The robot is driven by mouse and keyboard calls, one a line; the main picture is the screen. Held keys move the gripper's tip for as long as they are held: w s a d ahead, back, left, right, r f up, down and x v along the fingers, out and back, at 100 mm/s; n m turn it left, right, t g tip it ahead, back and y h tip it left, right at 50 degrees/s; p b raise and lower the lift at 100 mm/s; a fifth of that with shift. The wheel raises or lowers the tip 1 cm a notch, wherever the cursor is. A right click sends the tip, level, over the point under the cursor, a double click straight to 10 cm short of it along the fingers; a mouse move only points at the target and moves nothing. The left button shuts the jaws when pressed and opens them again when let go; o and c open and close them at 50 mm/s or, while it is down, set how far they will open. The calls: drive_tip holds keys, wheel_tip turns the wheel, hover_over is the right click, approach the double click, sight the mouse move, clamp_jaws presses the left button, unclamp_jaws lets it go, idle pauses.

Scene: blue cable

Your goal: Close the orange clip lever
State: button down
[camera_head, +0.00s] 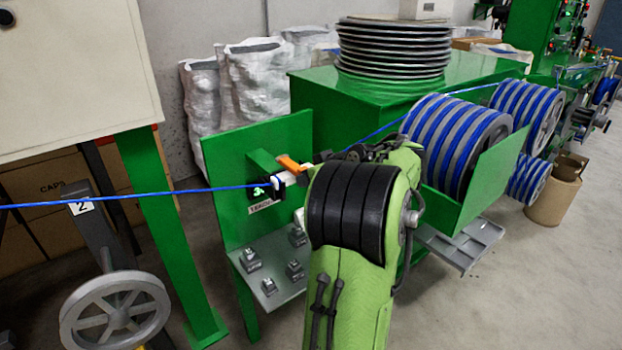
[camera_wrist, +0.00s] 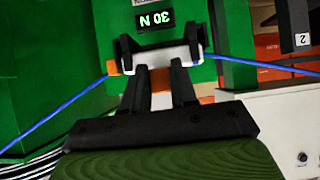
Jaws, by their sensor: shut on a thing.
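The orange clip lever (camera_head: 289,164) shows in the head view at the green plate, standing up at a slant above the white clip body (camera_head: 284,178). In the wrist view, the white clip body (camera_wrist: 186,57) lies across the black bracket (camera_wrist: 128,48), with orange showing at its left end and between my fingers. My gripper (camera_wrist: 158,68) has its two black fingers on either side of this orange and white part, shut on it. My arm hides most of the gripper in the head view. The blue cable (camera_head: 130,196) runs in from the left to the clip.
A display (camera_wrist: 154,18) above the clip reads 30 N, upside down in the wrist view. Below the clip, a grey shelf (camera_head: 268,268) carries several small metal blocks. Cable-wound drums (camera_head: 455,145) stand right of my arm. A handwheel (camera_head: 115,312) is at the lower left.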

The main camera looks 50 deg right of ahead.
drive_tip(key=shift+a+f, duration=0.2)
drive_tip(key=shift+f, duration=0.3)
drive_tip(key=c, duration=1.2)
unclamp_jaws()
drive_tip(key=shift+w, duration=0.15)
drive_tip(key=o, duration=0.3)
drive_tip(key=shift+w+d, duration=0.25)
drive_tip(key=shift+w, duration=0.05)
drive_tip(key=p+v, duration=0.4)
drive_tip(key=v, duration=1.2)
drive_tip(key=shift+r, duration=0.15)
